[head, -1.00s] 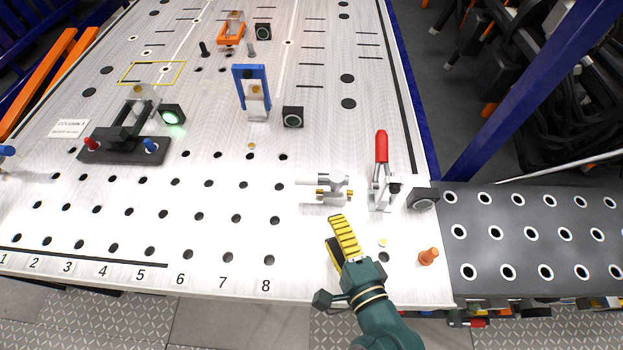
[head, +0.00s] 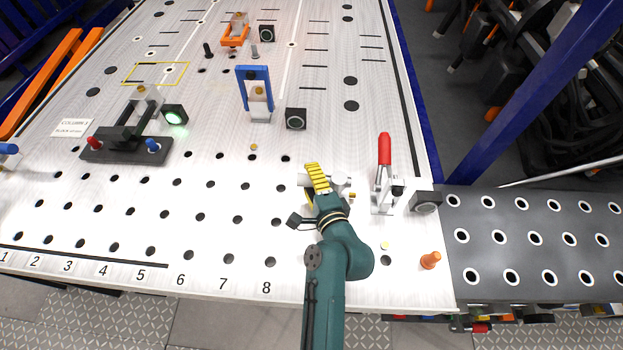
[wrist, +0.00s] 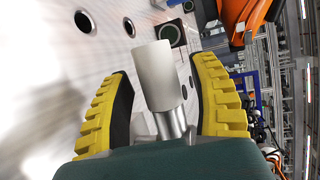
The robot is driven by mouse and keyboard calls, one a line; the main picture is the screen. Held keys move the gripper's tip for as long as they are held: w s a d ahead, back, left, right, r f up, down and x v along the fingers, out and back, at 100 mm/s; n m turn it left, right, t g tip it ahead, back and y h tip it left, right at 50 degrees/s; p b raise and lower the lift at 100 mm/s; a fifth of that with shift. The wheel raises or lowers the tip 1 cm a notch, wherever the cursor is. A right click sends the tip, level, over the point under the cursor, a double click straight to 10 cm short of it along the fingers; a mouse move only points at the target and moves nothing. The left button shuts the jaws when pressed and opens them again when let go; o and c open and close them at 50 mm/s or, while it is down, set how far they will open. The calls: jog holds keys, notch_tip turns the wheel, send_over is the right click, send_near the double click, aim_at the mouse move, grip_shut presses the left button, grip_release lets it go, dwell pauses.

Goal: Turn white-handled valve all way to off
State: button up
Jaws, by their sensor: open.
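The white handle (wrist: 155,72) is a plain white cylinder on a silver stem (wrist: 170,124) in the wrist view. My gripper (wrist: 163,68) is open, with one yellow ridged finger on each side of the handle and a visible gap to both. In the head view my gripper (head: 314,180) is over the left part of the silver valve (head: 342,184). It hides most of the handle, and only a bit of white shows at its left edge. Brass-coloured fittings (head: 351,195) show at the valve's right side.
A red-handled toggle clamp (head: 384,150) stands upright just right of the valve, with a black block (head: 426,201) beside it. An orange peg (head: 430,260) is near the front right corner. A blue bracket (head: 254,90) stands behind. The board to the left is mostly bare holes.

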jog(key=shift+s, duration=0.1)
grip_shut()
